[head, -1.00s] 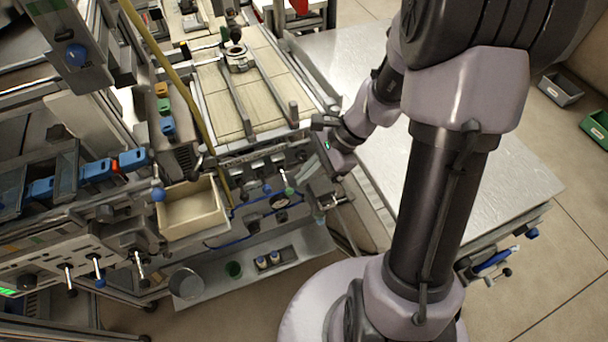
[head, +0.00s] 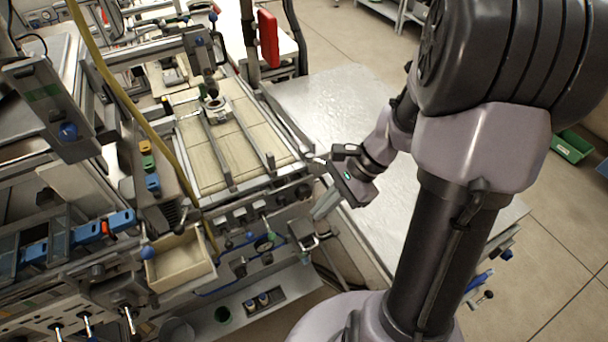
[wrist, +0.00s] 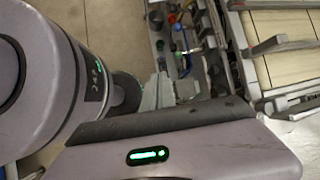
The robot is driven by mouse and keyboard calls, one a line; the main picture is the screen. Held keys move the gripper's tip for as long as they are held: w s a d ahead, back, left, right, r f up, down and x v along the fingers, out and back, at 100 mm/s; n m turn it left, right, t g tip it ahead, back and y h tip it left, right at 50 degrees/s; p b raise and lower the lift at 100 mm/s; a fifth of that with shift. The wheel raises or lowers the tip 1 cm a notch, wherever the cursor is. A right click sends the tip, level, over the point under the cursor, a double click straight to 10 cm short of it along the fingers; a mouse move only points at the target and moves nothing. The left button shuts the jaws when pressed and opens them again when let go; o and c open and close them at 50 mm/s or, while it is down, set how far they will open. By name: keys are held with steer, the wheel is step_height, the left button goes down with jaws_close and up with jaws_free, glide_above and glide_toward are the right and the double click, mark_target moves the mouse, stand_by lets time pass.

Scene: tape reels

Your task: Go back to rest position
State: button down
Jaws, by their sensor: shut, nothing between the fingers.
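My gripper (head: 322,207) is at the end of my arm, over the front right corner of the machine, beside the metal table. Its fingers point down and to the left in the head view and look empty. In the wrist view, the pale fingers (wrist: 158,92) show partly behind the dark edge of the gripper body, close together. No tape reel can be made out clearly in either view.
The metal table (head: 325,100) is bare where visible. A green bin (head: 570,147) is on the floor.

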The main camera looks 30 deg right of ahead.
steer(key=s+a+r+n+t+h+b, duration=0.4)
steer(key=s+a+r+n, duration=0.3)
steer(key=a+r+n, duration=0.4)
steer(key=shift+s+a+r+n+t+h+b, duration=0.2)
steer(key=shift+s+a+n+t+h+b, duration=0.15)
steer(key=shift+a+n, duration=0.5)
steer(key=shift+d, duration=0.2)
